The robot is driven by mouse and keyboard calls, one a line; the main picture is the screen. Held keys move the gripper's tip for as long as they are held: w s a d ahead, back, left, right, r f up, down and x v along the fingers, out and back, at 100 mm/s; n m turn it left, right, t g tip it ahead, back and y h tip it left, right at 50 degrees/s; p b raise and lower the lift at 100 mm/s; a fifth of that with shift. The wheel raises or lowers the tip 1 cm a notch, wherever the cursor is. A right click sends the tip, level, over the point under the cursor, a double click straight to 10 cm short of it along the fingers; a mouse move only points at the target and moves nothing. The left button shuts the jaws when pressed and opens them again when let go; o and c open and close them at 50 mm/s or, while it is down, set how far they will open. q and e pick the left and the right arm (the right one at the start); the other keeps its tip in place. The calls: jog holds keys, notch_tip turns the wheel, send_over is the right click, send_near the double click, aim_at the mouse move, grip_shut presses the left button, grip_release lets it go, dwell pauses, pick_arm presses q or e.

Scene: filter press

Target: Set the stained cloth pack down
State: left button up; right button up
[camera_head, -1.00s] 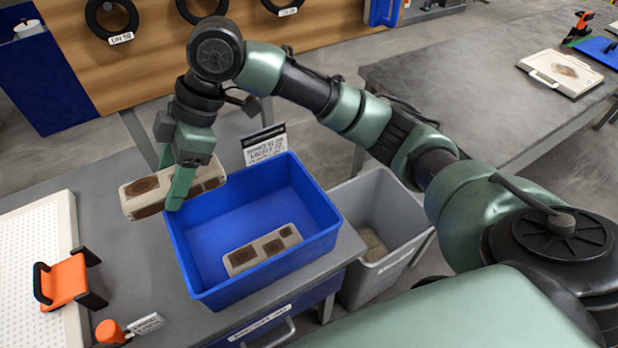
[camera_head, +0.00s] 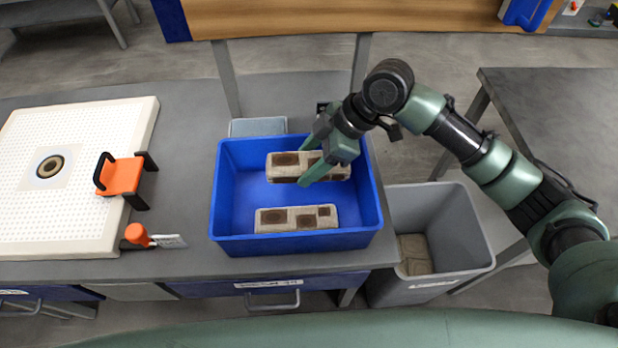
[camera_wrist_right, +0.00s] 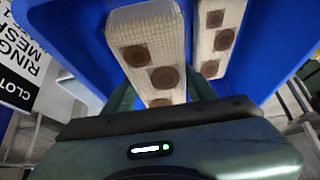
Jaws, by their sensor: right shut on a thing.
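A beige stained cloth pack with dark brown patches (camera_head: 284,160) is held by my right gripper (camera_head: 313,172) over the rear part of the blue bin (camera_head: 228,205). The right gripper is shut on it, and the fingers cover part of its middle. In the right wrist view the held pack (camera_wrist_right: 148,45) shows round brown spots on its face. I cannot tell whether its underside touches the bin floor. A second beige pack with brown patches (camera_head: 297,218) lies in the front of the bin, apart from the held one. My left gripper is not in view.
A grey waste bin (camera_head: 445,225) with a brownish item inside stands right of the bench. A white perforated plate (camera_head: 60,215) and an orange handled tool (camera_head: 120,176) are at the left. A printed sign (camera_wrist_right: 22,70) stands beside the blue bin. Bin floor shows between the packs.

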aim_at(299, 189)
jog(key=shift+f, duration=3.4)
jog(key=shift+f, duration=0.1)
jog(key=o, duration=1.2)
jog(key=v, duration=1.2)
